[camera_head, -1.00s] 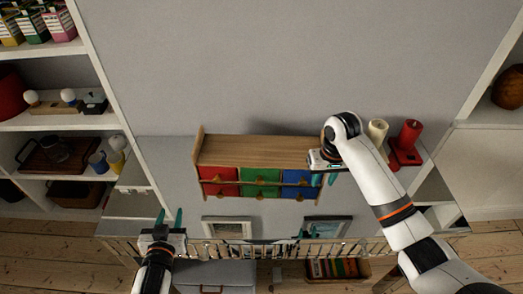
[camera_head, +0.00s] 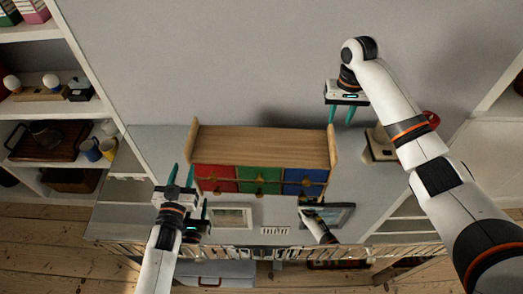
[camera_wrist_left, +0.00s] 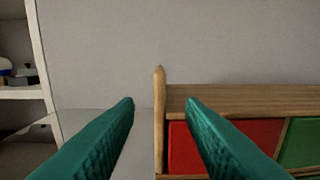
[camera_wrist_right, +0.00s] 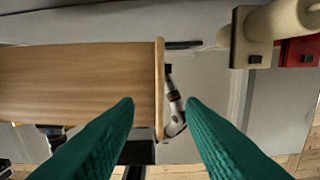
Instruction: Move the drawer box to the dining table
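The drawer box (camera_head: 265,145) has a wooden top, raised end panels and red, green and blue drawers. It stands on a grey surface against the wall. My left gripper (camera_head: 180,174) is open and empty at the box's left end. In the left wrist view, the left end panel (camera_wrist_left: 159,125) appears between the open fingers (camera_wrist_left: 159,103). My right gripper (camera_head: 342,115) is open above the right end. In the right wrist view, the right end panel (camera_wrist_right: 159,80) appears between its fingers (camera_wrist_right: 159,103). Contact cannot be told. I cannot identify the dining table.
White shelves (camera_head: 90,60) with cups stand at the left. A picture frame (camera_head: 231,217) shows below the box. Bare wall lies behind the box.

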